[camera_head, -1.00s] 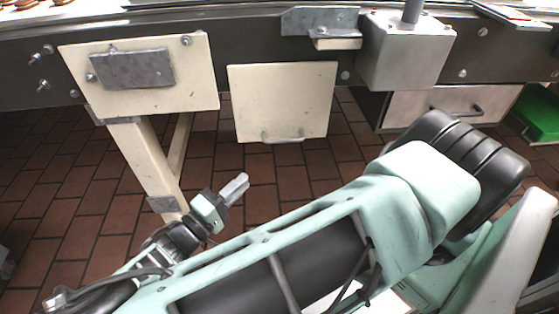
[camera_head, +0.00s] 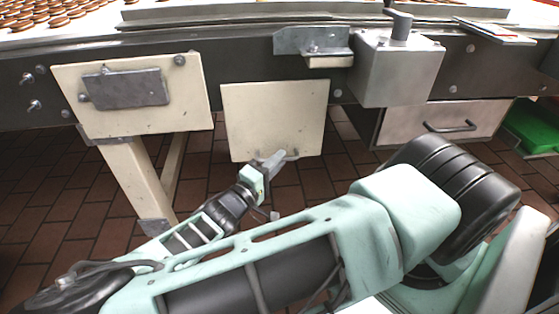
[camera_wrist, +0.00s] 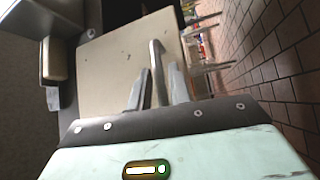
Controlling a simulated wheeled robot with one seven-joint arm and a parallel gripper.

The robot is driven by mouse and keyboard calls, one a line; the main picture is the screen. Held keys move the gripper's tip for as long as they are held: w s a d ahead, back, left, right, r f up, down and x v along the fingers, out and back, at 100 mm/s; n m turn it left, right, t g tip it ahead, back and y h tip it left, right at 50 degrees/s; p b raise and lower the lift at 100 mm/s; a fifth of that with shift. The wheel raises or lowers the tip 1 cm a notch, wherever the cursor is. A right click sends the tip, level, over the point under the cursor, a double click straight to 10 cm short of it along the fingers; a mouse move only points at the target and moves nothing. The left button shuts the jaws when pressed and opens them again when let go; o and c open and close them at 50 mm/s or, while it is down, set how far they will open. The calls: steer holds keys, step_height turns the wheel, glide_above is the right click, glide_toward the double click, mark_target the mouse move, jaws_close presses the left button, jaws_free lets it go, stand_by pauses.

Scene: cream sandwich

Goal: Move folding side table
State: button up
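The folding side table is a cream panel (camera_head: 272,112) hanging down from the dark frame of the line in the head view, with a metal bar handle (camera_head: 291,155) along its lower edge. My gripper (camera_head: 274,160) is at the left part of that handle. In the wrist view the panel (camera_wrist: 112,75) fills the middle, and its handle (camera_wrist: 157,60) runs between the two fingers of my gripper (camera_wrist: 160,76). The fingers stand apart on either side of the bar. I cannot tell whether either finger touches it.
A cream leg plate (camera_head: 190,105) with a slanted leg (camera_head: 137,178) stands left of the panel. A metal box (camera_head: 398,72) and a drawer (camera_head: 445,120) are to the right. A green crate (camera_head: 535,125) is at far right. Tiled floor lies below.

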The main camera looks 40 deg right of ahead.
steer(key=shift+w+d+r, duration=0.1)
steer(key=shift+d, duration=0.6)
jaws_close()
steer(key=shift+a+r, duration=0.1)
